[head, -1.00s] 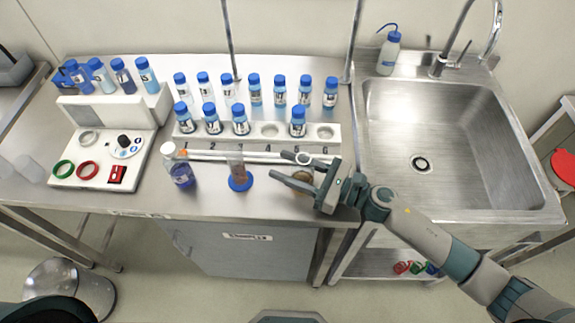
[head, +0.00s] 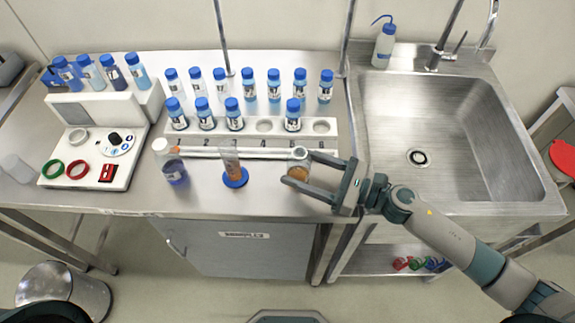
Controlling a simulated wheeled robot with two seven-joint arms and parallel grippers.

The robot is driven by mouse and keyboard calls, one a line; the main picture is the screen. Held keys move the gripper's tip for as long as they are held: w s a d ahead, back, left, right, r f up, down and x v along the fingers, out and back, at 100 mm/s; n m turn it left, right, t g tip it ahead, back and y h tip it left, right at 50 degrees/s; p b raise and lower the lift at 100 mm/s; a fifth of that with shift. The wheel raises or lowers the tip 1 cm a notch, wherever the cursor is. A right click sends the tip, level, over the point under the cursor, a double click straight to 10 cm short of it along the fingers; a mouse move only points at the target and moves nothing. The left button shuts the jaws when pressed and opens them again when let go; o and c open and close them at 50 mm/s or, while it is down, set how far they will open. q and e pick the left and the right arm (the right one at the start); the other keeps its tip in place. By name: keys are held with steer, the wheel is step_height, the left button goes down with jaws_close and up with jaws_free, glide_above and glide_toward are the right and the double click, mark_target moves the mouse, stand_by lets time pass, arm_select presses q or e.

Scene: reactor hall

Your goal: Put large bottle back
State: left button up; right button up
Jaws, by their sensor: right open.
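A large clear bottle (head: 298,174) with brownish contents and a pale cap stands upright near the front edge of the steel bench. My right gripper (head: 297,169) comes in from the right and is open. Its two fingers lie on either side of this bottle, one behind and one in front, and partly hide it. I cannot tell whether they touch it. Another large bottle (head: 175,170), with a white cap and blue-violet liquid, stands further left. The white rack (head: 324,127) behind holds several blue-capped bottles, with empty places at 4 and 6. My left gripper is not in view.
A small vessel (head: 231,163) with brown contents stands on a blue base between the two large bottles. A white device (head: 120,172) stands at left. The sink (head: 440,120) with a tap is at right. A wash bottle (head: 384,47) stands behind it.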

mark_target(309, 172)
steer(key=b+v, duration=0.2)
steer(key=v, duration=0.3)
steer(key=shift+s+d+f+b, duration=0.15)
steer(key=shift+d+f+b, duration=0.05)
steer(key=shift+d+b, duration=0.2)
steer(key=shift+s+d+r, duration=0.2)
steer(key=shift+s+d, duration=0.05)
steer(key=shift+d, duration=0.4)
